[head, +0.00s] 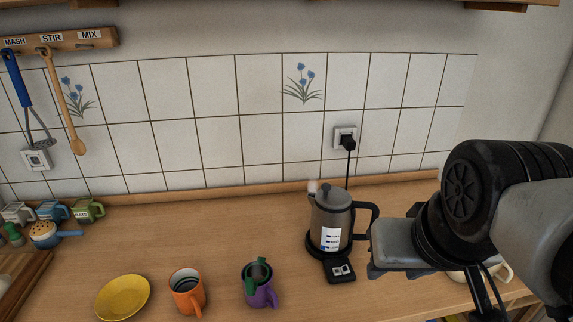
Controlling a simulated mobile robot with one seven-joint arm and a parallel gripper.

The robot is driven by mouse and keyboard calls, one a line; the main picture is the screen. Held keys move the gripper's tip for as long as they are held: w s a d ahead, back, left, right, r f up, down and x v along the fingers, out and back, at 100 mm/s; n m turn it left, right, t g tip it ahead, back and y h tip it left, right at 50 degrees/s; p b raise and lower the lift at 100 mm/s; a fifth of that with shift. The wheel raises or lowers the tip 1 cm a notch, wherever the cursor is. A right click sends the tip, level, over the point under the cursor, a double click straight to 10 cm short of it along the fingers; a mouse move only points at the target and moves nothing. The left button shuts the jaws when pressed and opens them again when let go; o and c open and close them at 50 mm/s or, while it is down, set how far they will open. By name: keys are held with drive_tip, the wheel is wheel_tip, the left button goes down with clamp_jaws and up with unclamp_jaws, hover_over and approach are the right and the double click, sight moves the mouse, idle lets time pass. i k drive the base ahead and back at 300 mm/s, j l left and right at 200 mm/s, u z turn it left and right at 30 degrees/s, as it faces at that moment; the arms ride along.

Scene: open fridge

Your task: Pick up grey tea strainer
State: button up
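I cannot make out a separate grey tea strainer for certain. A purple mug (264,297) stands at the front middle of the wooden counter. A green-rimmed piece with a grey, bowl-like middle (258,271) sits in its mouth and may be a strainer. An orange mug (187,296) stands to its left with a dark, banded inside. My gripper (397,247) is at the right, above the counter and right of the kettle, away from both mugs. Its fingertips are not clearly visible, so I cannot tell whether it is open or shut.
A grey kettle (330,222) with a black handle stands between the purple mug and my arm. A yellow plate (123,297) lies left of the orange mug. Several small cups (88,211) stand at the far left. The counter behind the mugs (210,235) is clear.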

sight(252, 285)
drive_tip(key=k+j+z, duration=0.15)
drive_tip(key=j+z, duration=0.25)
drive_tip(key=k+j+z, duration=0.25)
drive_tip(key=j+z, duration=0.2)
drive_tip(key=k+j+z, duration=0.4)
drive_tip(key=i+j, duration=0.05)
drive_tip(key=i, duration=0.05)
